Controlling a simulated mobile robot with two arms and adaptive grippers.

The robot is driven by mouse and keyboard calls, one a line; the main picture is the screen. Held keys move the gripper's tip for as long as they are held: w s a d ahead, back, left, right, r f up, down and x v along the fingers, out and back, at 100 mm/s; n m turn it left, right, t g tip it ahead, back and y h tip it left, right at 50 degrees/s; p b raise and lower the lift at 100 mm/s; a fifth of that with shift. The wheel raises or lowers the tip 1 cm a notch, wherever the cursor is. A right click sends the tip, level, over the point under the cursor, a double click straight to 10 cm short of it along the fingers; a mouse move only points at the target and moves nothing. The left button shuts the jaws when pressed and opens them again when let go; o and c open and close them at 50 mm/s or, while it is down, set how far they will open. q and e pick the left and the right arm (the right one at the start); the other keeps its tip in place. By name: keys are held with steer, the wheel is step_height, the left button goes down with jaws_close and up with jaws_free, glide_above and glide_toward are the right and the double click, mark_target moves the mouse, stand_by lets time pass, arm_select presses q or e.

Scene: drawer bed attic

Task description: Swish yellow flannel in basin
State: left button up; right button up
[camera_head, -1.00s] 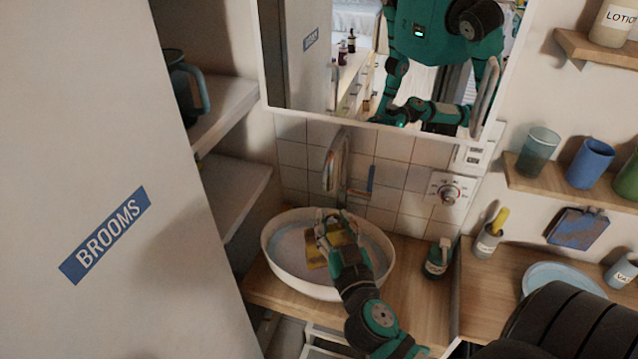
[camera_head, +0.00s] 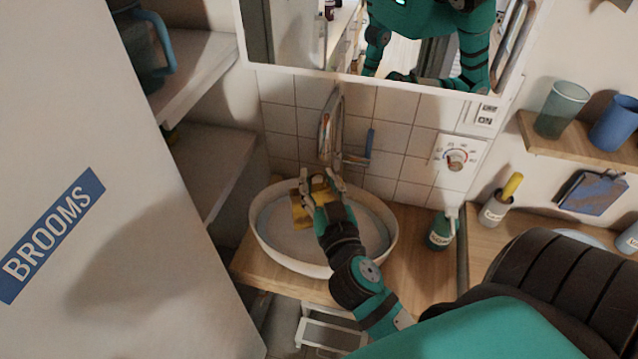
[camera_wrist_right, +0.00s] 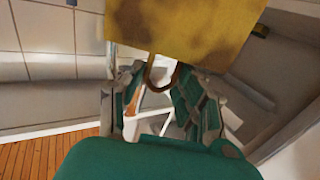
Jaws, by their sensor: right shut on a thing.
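The white oval basin (camera_head: 272,255) stands on a wooden counter below the tap (camera_head: 328,125). My right gripper (camera_head: 322,184) is over the back of the basin, shut on the yellow flannel (camera_head: 302,212). The flannel hangs at the gripper's left side, over the basin's back left part. In the right wrist view the flannel (camera_wrist_right: 185,30) spreads as a stained yellow sheet across the fingers. I cannot tell whether its lower edge touches the basin's bottom or any water. My left gripper is not in view.
A green bottle (camera_head: 440,232) stands right of the basin. A mirror (camera_head: 300,40) hangs above the tap. A tall door marked BROOMS (camera_head: 100,200) fills the left. Shelves with cups (camera_head: 562,110) are at the right.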

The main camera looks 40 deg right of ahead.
mark_target(319, 202)
step_height(319, 202, down, 3)
steer(key=shift+s+r+b, duration=0.1)
steer(key=shift+r+b, duration=0.05)
steer(key=shift+b, duration=0.55)
step_height(319, 202, down, 3)
steer(key=shift+r+b, duration=0.2)
steer(key=shift+b, duration=0.5)
steer(key=shift+f, duration=0.35)
step_height(319, 202, down, 4)
steer(key=b, duration=0.3)
steer(key=shift+f, duration=0.15)
arm_select(q)
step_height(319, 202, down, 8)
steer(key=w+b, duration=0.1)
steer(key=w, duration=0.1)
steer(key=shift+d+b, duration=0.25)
steer(key=shift+b, duration=0.05)
arm_select(e)
steer(key=shift+f, duration=1.55)
